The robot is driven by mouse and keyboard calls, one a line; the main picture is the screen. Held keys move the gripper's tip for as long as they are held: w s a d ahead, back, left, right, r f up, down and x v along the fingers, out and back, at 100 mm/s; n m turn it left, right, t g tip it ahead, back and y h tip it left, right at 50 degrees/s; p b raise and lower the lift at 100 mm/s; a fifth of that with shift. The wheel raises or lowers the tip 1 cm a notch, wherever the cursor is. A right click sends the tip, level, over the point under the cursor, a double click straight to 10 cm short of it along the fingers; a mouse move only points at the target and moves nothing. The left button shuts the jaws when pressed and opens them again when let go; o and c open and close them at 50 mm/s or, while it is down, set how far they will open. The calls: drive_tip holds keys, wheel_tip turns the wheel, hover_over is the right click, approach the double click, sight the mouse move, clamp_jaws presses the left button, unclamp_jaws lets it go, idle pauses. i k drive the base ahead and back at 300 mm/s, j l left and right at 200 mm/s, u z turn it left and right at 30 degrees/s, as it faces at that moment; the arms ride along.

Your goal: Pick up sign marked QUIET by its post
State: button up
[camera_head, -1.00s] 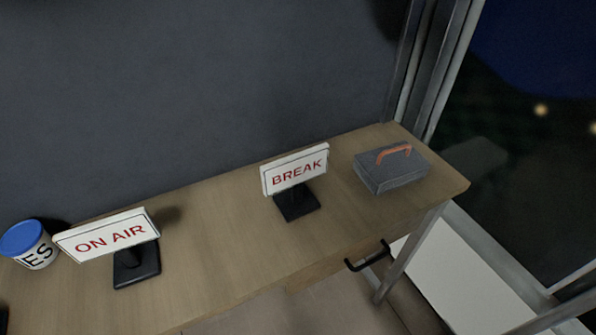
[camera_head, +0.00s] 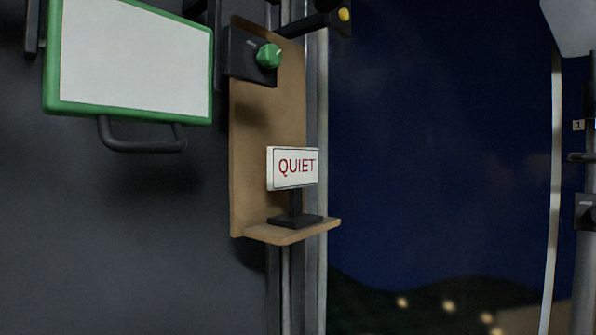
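The sign marked QUIET (camera_head: 293,168) is a white panel with red letters. It stands upright on a short dark post (camera_head: 295,206) with a flat dark base (camera_head: 295,221). The base rests on a small wooden shelf (camera_head: 270,236) fixed to a wooden backboard (camera_head: 242,170). My gripper is not in view.
Above the sign, a dark box with a green knob (camera_head: 268,56) is on the backboard. A green-framed white panel with a dark handle (camera_head: 140,140) hangs at upper left. Metal uprights (camera_head: 317,110) stand behind the shelf. A dark opening with hills and lights lies to the right.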

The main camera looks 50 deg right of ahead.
sight(292, 169)
drive_tip(key=i+j, duration=0.15)
drive_tip(key=j, duration=0.25)
drive_tip(key=i+j, duration=0.1)
drive_tip(key=j, duration=0.25)
drive_tip(key=z, duration=0.45)
drive_tip(key=j+z, duration=0.1)
drive_tip(key=z, duration=0.8)
drive_tip(key=j+z, duration=0.1)
drive_tip(key=z, duration=0.8)
drive_tip(key=k+j, duration=0.05)
